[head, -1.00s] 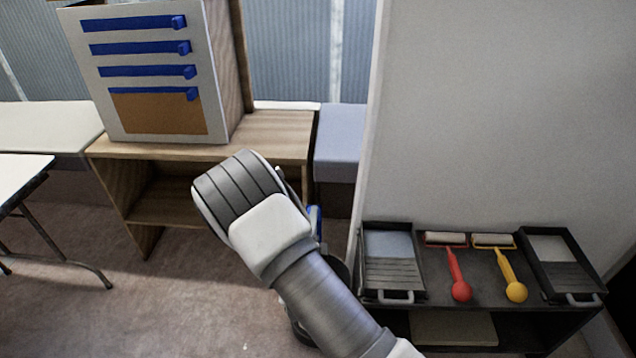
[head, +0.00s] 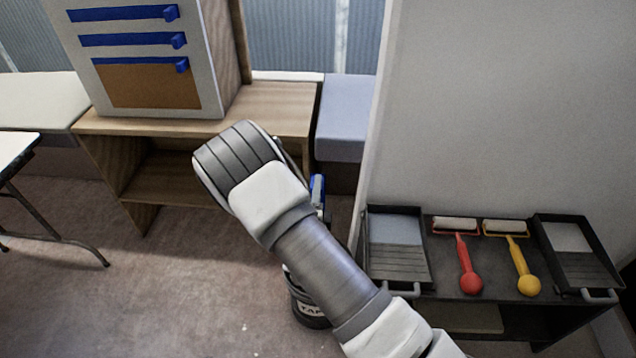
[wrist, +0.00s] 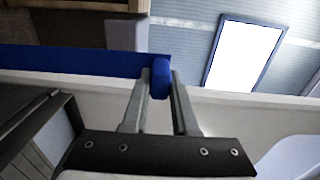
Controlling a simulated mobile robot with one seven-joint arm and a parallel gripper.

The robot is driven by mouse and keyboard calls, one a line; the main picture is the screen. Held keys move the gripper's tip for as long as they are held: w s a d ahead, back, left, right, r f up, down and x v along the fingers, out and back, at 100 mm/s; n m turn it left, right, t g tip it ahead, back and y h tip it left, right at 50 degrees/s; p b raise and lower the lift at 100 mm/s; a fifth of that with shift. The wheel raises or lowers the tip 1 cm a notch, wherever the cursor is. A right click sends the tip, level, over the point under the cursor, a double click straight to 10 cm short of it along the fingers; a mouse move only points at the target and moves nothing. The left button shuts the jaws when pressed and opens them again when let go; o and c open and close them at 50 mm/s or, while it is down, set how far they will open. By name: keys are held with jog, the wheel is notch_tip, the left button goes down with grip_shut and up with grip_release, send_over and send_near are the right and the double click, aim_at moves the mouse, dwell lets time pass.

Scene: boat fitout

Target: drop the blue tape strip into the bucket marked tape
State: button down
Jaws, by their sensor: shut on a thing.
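My gripper shows in the wrist view (wrist: 159,98), its two fingers shut on the blue end tab of a blue tape strip (wrist: 80,60). The strip extends left from the fingers. In the head view, my arm hides most of the gripper; a small blue piece (head: 317,187) shows beside the wrist. The black bucket (head: 308,310) stands on the floor below my arm. Part of its white label, apparently reading "TAP", is visible; my forearm hides its right side and much of its opening.
Three blue strips (head: 120,40) show on a white panel atop a wooden bench (head: 270,110). At right, a dark shelf holds a paint tray (head: 400,262), a red roller (head: 466,268), a yellow roller (head: 522,268) and another tray (head: 570,245). A white wall rises behind it.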

notch_tip(320, 180, down, 28)
jog(key=b, duration=1.6)
jog(key=shift+b, duration=0.4)
grip_release()
jog(key=s+p, duration=0.1)
jog(key=s, duration=0.6)
jog(key=shift+s+a, duration=0.15)
jog(key=shift+s, duration=0.1)
jog(key=shift+r, duration=0.1)
